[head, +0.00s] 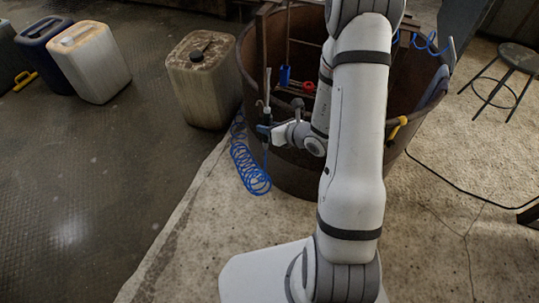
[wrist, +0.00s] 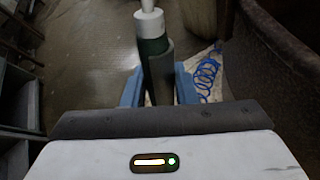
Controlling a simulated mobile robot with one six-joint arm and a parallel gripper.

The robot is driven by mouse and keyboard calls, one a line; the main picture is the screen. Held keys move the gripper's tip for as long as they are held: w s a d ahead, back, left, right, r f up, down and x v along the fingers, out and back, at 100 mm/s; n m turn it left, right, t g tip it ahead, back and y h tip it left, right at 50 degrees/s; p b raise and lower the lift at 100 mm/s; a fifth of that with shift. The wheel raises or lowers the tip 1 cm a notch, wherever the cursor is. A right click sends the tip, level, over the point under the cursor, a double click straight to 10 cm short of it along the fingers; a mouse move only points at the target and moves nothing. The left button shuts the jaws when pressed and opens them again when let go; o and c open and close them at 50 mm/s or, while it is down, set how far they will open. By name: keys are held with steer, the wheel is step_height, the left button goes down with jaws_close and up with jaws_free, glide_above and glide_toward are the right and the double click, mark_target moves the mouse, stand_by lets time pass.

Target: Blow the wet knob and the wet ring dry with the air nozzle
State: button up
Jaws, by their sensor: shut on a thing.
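My gripper (head: 265,130) is shut on the air nozzle (head: 267,102), at the near left rim of a rusty round tub. In the wrist view the nozzle (wrist: 153,48) is a dark green cylinder with a white tip, between the blue fingers of my gripper (wrist: 158,88). A small red ring-shaped thing (head: 308,86) and a blue piece (head: 285,76) show inside the tub, to the right of the nozzle and apart from it. I cannot tell which piece is the knob, and no wetness can be made out.
The rusty tub (head: 252,75) has a rack frame in it; my arm hides part of both. A coiled blue hose (head: 250,168) hangs outside the tub's left side. A dirty canister (head: 202,82) stands left of it. A stool (head: 518,58) stands at right.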

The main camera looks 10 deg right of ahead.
steer(key=s+a+r+m+g+y+p, duration=0.1)
steer(key=s+a+m+g+y+p, duration=0.15)
steer(key=s+m+g+p, duration=0.85)
steer(key=shift+w+d+n+t+p, duration=0.3)
steer(key=shift+d+n+t+p, duration=0.15)
steer(key=shift+d+t+p, duration=0.5)
steer(key=shift+w+d+n+t+p, duration=0.25)
steer(key=shift+d+n+t+p, duration=0.3)
steer(key=shift+t+p, duration=0.45)
steer(key=shift+d, duration=0.1)
steer(key=shift+o, duration=0.9)
steer(key=c, duration=0.3)
steer(key=o, duration=0.3)
steer(key=shift+c, duration=0.9)
